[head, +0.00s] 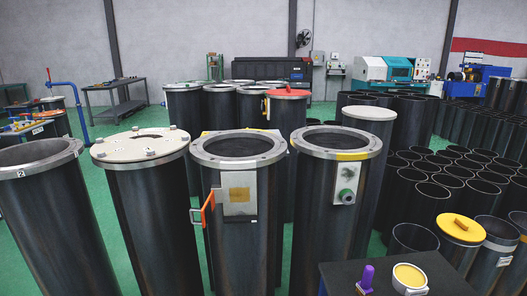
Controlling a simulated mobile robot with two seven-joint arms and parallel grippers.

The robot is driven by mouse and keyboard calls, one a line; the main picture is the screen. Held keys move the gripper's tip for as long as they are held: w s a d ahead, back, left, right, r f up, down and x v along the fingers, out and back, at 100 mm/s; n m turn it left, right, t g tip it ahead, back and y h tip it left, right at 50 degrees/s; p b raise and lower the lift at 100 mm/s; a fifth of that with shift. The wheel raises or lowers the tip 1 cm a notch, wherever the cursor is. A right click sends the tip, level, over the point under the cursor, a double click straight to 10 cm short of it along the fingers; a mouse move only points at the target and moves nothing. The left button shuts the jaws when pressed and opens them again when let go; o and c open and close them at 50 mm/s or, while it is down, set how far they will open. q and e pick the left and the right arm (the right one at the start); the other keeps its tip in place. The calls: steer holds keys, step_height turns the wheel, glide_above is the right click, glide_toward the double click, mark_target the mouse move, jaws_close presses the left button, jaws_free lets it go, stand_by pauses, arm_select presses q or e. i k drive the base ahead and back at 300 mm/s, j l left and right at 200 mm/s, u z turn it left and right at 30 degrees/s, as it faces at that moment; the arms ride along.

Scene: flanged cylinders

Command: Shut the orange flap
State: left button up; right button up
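The orange flap (208,201) is on the front of the middle flanged cylinder (235,270). It is seen nearly edge-on and stands out to the left from a grey plate (240,209), so it looks open. The plate has a tan square (239,194) on its face. A pale piece with an orange edge shows at the flap's lower left. Neither of my grippers is in view.
A cylinder with a bolted pale lid (140,144) stands left of the middle one. On the right, another cylinder carries a green knob (346,196). A dark table (440,272) at front right holds a purple object (366,276) and a yellow-topped round piece (409,276).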

mark_target(209, 206)
steer(key=i+j+z, duration=0.15)
steer(key=j, duration=0.25)
steer(key=i+j+z, duration=0.2)
steer(key=j, duration=0.25)
steer(key=i+j+z, duration=0.15)
steer(key=j, duration=0.35)
steer(key=i+j+z, duration=0.2)
steer(key=j, duration=0.25)
steer(key=j+z, duration=0.15)
steer(key=j, duration=0.35)
